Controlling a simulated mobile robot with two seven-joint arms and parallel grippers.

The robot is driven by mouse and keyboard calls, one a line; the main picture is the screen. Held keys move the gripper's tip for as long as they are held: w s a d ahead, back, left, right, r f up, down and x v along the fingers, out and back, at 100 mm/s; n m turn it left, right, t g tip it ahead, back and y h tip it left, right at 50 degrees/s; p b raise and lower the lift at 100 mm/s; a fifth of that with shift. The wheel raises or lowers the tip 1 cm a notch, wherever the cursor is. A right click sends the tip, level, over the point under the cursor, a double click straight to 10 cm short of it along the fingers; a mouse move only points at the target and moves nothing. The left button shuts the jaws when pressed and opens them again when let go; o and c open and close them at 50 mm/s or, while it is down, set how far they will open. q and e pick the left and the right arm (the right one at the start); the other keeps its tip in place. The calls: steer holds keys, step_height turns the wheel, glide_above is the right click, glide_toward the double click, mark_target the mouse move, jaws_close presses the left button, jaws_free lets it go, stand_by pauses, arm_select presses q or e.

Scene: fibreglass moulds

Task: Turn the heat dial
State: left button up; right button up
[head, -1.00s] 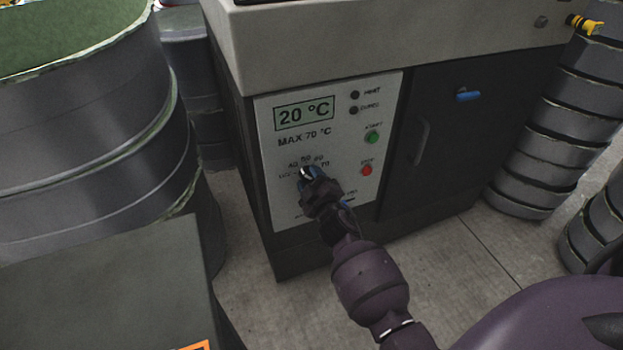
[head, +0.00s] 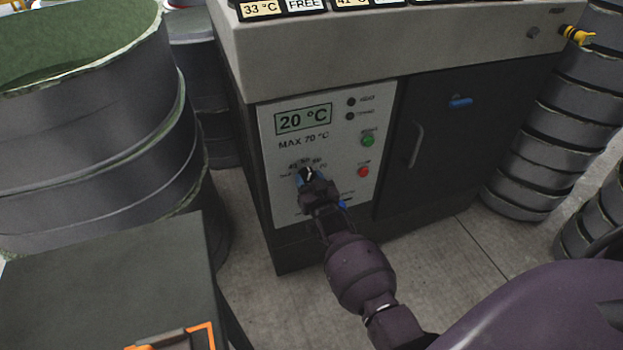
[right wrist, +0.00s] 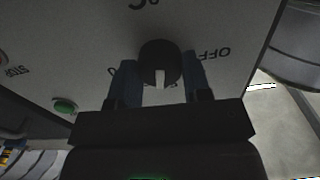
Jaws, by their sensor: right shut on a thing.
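The heat dial (head: 308,173) sits low on the white control panel (head: 290,95) of the grey machine, mostly hidden in the head view. My right gripper (head: 309,183) is at the panel with its fingers around the dial. In the right wrist view, the round black dial (right wrist: 158,60) with its white pointer mark sits between the two blue fingers of my right gripper (right wrist: 160,78). The display (head: 303,119) reads 20 °C, with "MAX 70 °C" printed below it. My left gripper is not in view.
A green start button (head: 367,140) and a red stop button (head: 363,171) are right of the dial. A dark cabinet door (head: 460,140) is further right. Grey stacked moulds (head: 90,130) stand left. A dark box-like surface (head: 110,280) is at lower left.

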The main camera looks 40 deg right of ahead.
steer(key=shift+r+m, duration=0.2)
steer(key=shift+m, duration=0.7)
steer(key=shift+m+p, duration=0.45)
steer(key=shift+m, duration=0.55)
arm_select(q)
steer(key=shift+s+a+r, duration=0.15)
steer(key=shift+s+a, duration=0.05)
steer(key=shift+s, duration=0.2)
arm_select(e)
steer(key=shift+f+m, duration=0.1)
steer(key=shift+m, duration=0.4)
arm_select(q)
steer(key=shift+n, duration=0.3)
arm_select(e)
steer(key=shift+m, duration=0.3)
steer(key=o, duration=0.9)
steer(key=shift+f, duration=0.1)
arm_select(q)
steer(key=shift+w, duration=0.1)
